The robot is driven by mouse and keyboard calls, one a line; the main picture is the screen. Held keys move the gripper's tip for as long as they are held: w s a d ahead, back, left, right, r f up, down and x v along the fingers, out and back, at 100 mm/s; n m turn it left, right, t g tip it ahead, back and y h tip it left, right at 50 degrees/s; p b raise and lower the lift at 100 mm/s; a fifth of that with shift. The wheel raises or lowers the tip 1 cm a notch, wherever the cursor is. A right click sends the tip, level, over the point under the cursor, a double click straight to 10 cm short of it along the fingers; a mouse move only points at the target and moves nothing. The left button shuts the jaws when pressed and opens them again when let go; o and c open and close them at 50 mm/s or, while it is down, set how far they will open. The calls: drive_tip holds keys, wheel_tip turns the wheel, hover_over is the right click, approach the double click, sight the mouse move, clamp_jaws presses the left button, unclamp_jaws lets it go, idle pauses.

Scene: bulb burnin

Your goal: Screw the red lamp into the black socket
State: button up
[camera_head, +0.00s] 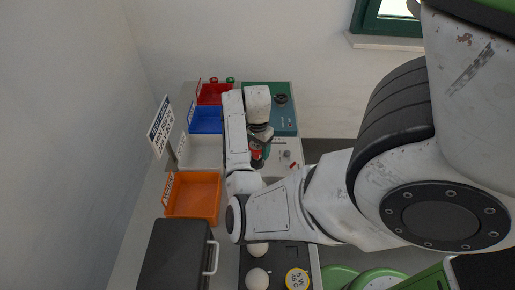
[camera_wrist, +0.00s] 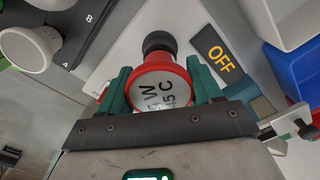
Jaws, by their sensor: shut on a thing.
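The red lamp (camera_wrist: 160,68) has a red rim and a pale face with dark lettering. It sits between the green fingers of my gripper (camera_wrist: 161,87), which are shut on it, in the wrist view. A round black part (camera_wrist: 158,42) shows just past the lamp's rim; it looks like the black socket. I cannot tell whether the lamp is seated in it or only in line with it. In the head view my gripper (camera_head: 259,148) is over the bench beside the bins, with a bit of red (camera_head: 257,163) at its fingers.
An "OFF" label (camera_wrist: 218,57) lies right of the lamp. Red (camera_head: 215,94), blue (camera_head: 206,120), white (camera_head: 200,152) and orange (camera_head: 192,195) bins line the bench's left side. A dark case (camera_head: 172,255) and dark bulb tray (camera_head: 290,255) are in front.

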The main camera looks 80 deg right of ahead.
drive_tip(key=shift+s, duration=0.15)
drive_tip(key=shift+c, duration=0.4)
drive_tip(key=m, duration=0.5)
drive_tip(key=m+b, duration=0.1)
drive_tip(key=m, duration=0.5)
drive_tip(key=shift+a+f, duration=0.1)
drive_tip(key=m+b, duration=0.1)
drive_tip(key=m, duration=0.5)
drive_tip(key=shift+f+b, duration=0.15)
drive_tip(key=shift+b, duration=0.25)
drive_tip(key=m+b, duration=0.2)
drive_tip(key=m, duration=0.2)
drive_tip(key=shift+s+a+m, duration=0.1)
drive_tip(key=shift+m, duration=0.9)
drive_tip(key=o, duration=0.9)
drive_tip(key=shift+r, duration=0.2)
